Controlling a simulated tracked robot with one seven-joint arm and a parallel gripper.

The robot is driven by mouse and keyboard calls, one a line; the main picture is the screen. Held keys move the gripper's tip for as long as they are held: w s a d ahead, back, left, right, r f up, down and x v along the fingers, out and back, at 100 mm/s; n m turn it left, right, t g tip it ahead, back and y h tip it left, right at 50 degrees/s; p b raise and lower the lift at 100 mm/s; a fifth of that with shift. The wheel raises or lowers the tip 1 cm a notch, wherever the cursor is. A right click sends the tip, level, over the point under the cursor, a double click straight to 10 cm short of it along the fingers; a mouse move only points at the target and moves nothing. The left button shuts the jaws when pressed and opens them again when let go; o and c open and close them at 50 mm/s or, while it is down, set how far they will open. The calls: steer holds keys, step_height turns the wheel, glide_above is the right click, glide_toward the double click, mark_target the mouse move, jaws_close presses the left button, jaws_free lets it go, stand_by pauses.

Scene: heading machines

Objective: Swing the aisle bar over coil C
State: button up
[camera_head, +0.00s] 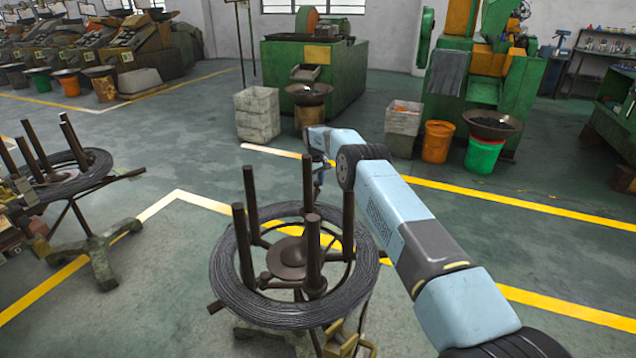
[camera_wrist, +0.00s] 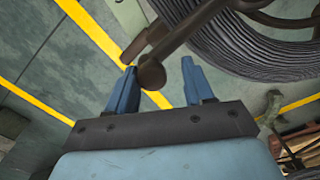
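A black wire coil (camera_head: 232,285) lies around a brown stand with several upright posts (camera_head: 245,245) in the middle of the head view. Its ribbed windings (camera_wrist: 245,45) fill the upper right of the wrist view. No label shows whether this is coil C. My gripper (camera_head: 319,180) is beyond the coil, partly hidden by my wrist and a post. In the wrist view my gripper (camera_wrist: 158,64) is open, its blue fingers apart. A brown round-ended bar (camera_wrist: 151,74) shows between them, nearer the left finger; contact is unclear. I cannot tell whether it is the aisle bar.
Another coil (camera_head: 85,180) on a stand is at the left. Green machines (camera_head: 335,75), a white crate (camera_head: 257,118), an orange bucket (camera_head: 437,142) and a green bucket (camera_head: 484,155) stand behind. Yellow floor lines cross the open floor between.

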steer(key=shift+o, duration=0.7)
steer(key=shift+w+d+r, duration=0.1)
steer(key=shift+d, duration=0.05)
steer(key=shift+w+r, duration=0.1)
steer(key=shift+r, duration=0.15)
step_height(320, 180, up, 13)
